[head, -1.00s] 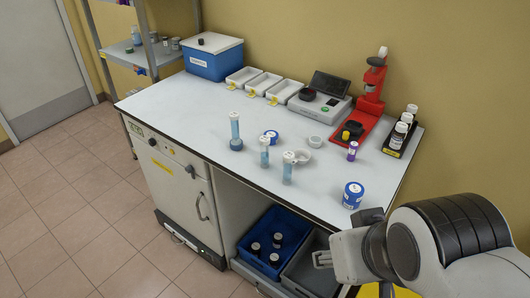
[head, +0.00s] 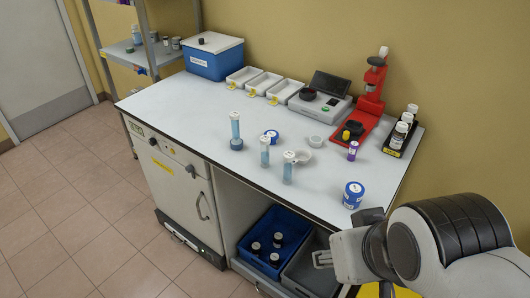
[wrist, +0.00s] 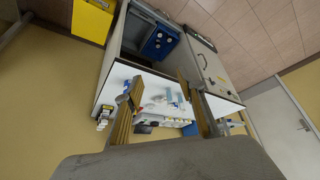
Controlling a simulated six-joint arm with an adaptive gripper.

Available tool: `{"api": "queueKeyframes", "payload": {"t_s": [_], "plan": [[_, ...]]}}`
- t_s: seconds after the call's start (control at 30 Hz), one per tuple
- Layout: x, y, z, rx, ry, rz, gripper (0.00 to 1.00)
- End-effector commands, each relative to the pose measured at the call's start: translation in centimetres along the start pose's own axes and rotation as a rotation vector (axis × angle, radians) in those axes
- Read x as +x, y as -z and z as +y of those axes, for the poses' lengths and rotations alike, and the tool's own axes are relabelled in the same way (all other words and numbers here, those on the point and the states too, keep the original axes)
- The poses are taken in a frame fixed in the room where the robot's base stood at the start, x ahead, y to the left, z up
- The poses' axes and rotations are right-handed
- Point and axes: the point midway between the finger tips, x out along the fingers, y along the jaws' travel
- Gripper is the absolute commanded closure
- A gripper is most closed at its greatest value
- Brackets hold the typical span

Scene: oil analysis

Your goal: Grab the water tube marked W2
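Three slim light-blue tubes with white caps stand upright on the white bench in the head view: a left one (head: 235,126) in a dark blue round base, a middle one (head: 264,155) and a right one (head: 288,170) near the front edge. Their markings are too small to read, so I cannot tell which is W2. My gripper (head: 320,259) is low at the right, in front of the bench and apart from the tubes. In the wrist view my gripper (wrist: 157,100) has its fingers wide apart with nothing held; small tubes show between them in the distance.
The bench (head: 190,115) carries a blue-and-white tub (head: 353,195), a small bowl (head: 303,156), a purple vial (head: 352,151), a red press (head: 372,100) and a bottle rack (head: 402,135).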

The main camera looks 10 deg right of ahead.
Motion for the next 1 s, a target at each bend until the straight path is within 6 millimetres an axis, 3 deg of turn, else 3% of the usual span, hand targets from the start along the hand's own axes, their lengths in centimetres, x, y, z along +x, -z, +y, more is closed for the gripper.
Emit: {"api": "queueKeyframes", "payload": {"t_s": [0.17,0.37,1.0], "plan": [[0.0,0.4,-0.2,-0.001,0.006,0.005,0.61],[0.3,3.0,-1.3,-0.006,0.041,0.044,0.61],[2.9,20.4,-8.3,0.036,0.222,0.321,0.61]]}}
